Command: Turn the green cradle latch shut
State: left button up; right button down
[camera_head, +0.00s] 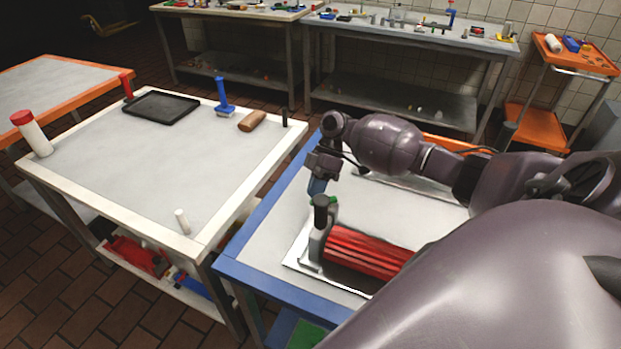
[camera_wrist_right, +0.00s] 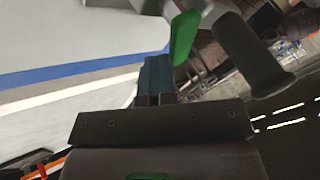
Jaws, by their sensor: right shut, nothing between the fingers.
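The green cradle latch (camera_wrist_right: 184,36) shows large in the right wrist view, just beyond my right fingertips. In the head view only a small green part (camera_head: 331,200) shows beside the black knob, below my right gripper. My right gripper (camera_head: 317,188) is shut and empty, pointing down at the latch. In the right wrist view its blue fingers (camera_wrist_right: 156,76) are together beside the latch's lower end; I cannot tell whether they touch it. The cradle (camera_head: 318,246) holds a red ribbed roller (camera_head: 366,254) on the blue-edged table. My left gripper is not in view.
A black knob on a post (camera_head: 321,212) stands close to my right gripper. The blue-edged table (camera_head: 290,225) has bare surface left of the cradle. A white table (camera_head: 120,170) at the left holds a black tray (camera_head: 161,107), a blue-handled tool (camera_head: 223,97) and a brown block (camera_head: 252,121).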

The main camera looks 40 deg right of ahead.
jog(key=shift+s+a+p, duration=0.7)
jog(key=shift+a+p, duration=0.25)
jog(key=shift+p, duration=0.4)
jog(key=shift+s+a+n+g, duration=0.2)
jog(key=shift+n+g, duration=0.3)
jog(key=shift+n, duration=0.3)
jog(key=shift+s+a+p, duration=0.1)
jog(key=shift+s+p, duration=0.3)
jog(key=shift+p, duration=0.1)
jog(key=shift+s+a, duration=0.1)
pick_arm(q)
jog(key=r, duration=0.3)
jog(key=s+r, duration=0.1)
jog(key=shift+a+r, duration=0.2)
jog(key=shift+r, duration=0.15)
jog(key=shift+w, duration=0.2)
pick_arm(e)
jog(key=shift+r, duration=0.1)
pick_arm(q)
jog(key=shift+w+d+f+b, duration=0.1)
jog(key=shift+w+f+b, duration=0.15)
jog(key=shift+b, duration=0.15)
pick_arm(e)
jog(key=v, duration=1)
jog(key=shift+r, duration=0.3)
